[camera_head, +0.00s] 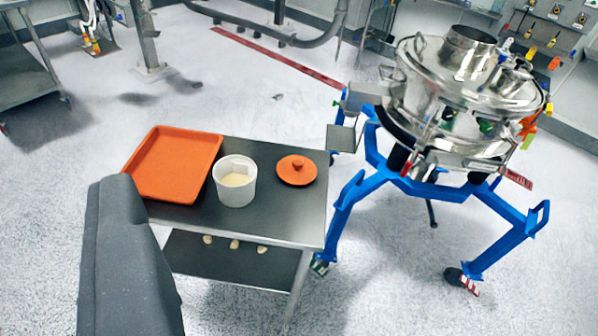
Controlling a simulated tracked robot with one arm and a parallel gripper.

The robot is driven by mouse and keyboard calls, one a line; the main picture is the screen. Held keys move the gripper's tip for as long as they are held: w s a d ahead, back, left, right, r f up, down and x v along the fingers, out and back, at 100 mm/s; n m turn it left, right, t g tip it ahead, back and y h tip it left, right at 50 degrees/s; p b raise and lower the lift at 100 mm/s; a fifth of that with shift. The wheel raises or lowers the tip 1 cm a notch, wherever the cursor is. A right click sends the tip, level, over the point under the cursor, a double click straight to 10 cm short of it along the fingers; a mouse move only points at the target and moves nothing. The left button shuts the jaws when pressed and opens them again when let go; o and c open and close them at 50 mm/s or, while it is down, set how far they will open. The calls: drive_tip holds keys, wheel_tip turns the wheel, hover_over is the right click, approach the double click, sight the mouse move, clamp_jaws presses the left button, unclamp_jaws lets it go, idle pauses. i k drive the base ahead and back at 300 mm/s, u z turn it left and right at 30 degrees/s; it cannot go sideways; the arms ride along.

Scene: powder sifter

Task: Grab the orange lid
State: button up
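The orange lid (297,171) is round with a small knob on top. It lies flat on the dark top of a small metal table (275,221), toward the right end. A white tub (235,183) with pale powder in it stands open just left of the lid, apart from it. My gripper is not in view. A dark grey part, probably of my arm, fills the lower left and covers the table's front left corner.
An orange tray (174,164) lies left of the tub. The steel sifter (465,85) stands on a blue frame (440,190) just right of the table. Several small pale pieces (235,244) lie on the lower shelf. The floor in front is clear.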

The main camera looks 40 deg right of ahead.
sight(293, 170)
drive_tip(key=z, duration=0.05)
drive_tip(key=i, duration=1)
drive_tip(key=u, duration=0.05)
